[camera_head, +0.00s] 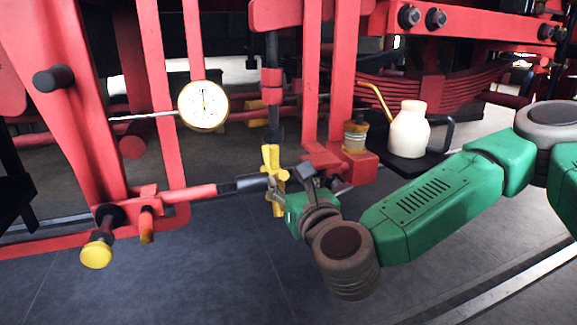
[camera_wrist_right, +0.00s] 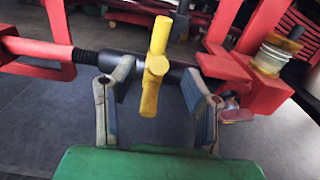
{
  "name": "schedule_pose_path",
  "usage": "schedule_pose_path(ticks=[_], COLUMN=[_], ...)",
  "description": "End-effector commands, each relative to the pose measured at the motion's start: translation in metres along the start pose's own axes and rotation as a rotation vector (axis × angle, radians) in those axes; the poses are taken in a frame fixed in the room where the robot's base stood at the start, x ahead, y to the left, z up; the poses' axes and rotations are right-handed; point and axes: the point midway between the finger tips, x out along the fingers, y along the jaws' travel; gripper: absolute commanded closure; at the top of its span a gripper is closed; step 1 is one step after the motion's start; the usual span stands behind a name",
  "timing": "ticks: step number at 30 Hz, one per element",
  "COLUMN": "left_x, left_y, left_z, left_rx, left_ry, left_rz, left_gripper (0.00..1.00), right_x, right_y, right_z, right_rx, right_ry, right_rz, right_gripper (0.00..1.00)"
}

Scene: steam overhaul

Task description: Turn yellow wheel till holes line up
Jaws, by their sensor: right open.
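The yellow wheel (camera_head: 270,160) is a bar-shaped yellow handle with a round hub, set on a dark horizontal rod between red frame parts. In the right wrist view the wheel (camera_wrist_right: 154,68) stands nearly upright, tilted slightly. My right gripper (camera_head: 292,186) is at the wheel, coming from the lower right. In the right wrist view my right gripper (camera_wrist_right: 158,90) is open, with one finger on each side of the wheel's lower part and a gap on both sides. I cannot make out the holes. My left gripper is not in view.
A round white gauge (camera_head: 203,105) hangs left of the wheel. A yellow knob (camera_head: 96,254) sticks out at lower left. A small jar (camera_head: 355,136) and a cream oil can (camera_head: 408,131) stand to the right, close above my right arm. The floor below is clear.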

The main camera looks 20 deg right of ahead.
Motion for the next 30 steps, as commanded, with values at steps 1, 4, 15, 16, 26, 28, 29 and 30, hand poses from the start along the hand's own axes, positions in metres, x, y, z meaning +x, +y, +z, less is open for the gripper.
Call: schedule_pose_path(ticks=[1, 4, 15, 16, 26, 28, 29, 30], left_x=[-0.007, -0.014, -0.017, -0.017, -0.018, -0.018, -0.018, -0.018], left_y=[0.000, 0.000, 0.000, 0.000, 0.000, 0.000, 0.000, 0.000], left_z=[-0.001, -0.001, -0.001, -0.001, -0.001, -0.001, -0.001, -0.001], left_rx=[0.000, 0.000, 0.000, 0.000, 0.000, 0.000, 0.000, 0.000], left_ry=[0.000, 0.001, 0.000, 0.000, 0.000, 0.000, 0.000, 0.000], left_rz=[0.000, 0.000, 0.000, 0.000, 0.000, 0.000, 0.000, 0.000], left_gripper=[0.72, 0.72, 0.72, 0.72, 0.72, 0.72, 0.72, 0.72], right_x=[-0.005, -0.016, 0.001, 0.005, 0.033, 0.035, 0.035, 0.036], right_y=[0.002, 0.002, 0.000, 0.000, 0.001, 0.000, 0.000, 0.000], right_z=[-0.019, -0.048, -0.067, -0.067, -0.068, -0.068, -0.068, -0.068], right_rx=[-0.009, -0.006, 0.001, 0.001, 0.001, 0.001, 0.001, 0.001], right_ry=[0.011, 0.005, -0.007, -0.007, -0.004, -0.004, -0.004, -0.004], right_rz=[0.002, 0.005, 0.008, 0.008, 0.010, 0.010, 0.010, 0.010], right_gripper=[0.59, 0.59, 0.59, 0.59, 0.59, 0.59, 0.59, 0.59])
